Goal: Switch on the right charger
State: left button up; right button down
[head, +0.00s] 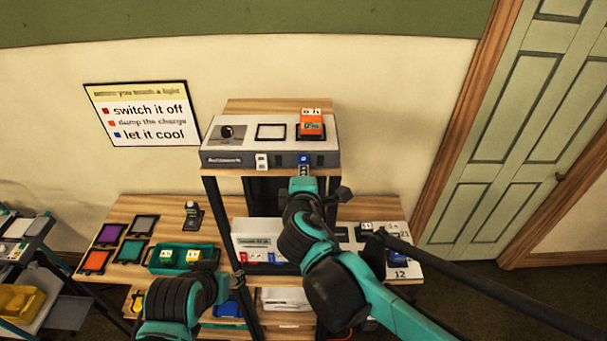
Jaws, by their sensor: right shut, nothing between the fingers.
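A grey charger unit (222,153) stands on the raised shelf. Its top has a dark knob (227,132), an empty framed bay (271,132) in the middle and, at the right, an orange block (312,124) on a dark bay. Its front has a white switch (261,161) at the left and a blue switch (304,158) at the right, below the orange block. My right gripper (304,173) is shut and empty, just below the blue switch; contact cannot be told. My left arm is low at the left, its fingers not clearly visible.
The wooden table (150,208) below holds coloured pads, a teal tray (160,269) with blocks, a small dark stand (192,215) and a white unit (243,241). A sign (141,114) hangs behind. A shelf cart (40,290) stands left, a green door (530,120) right.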

jog(key=shift+w, duration=0.15)
jog(key=shift+r+p, duration=0.75)
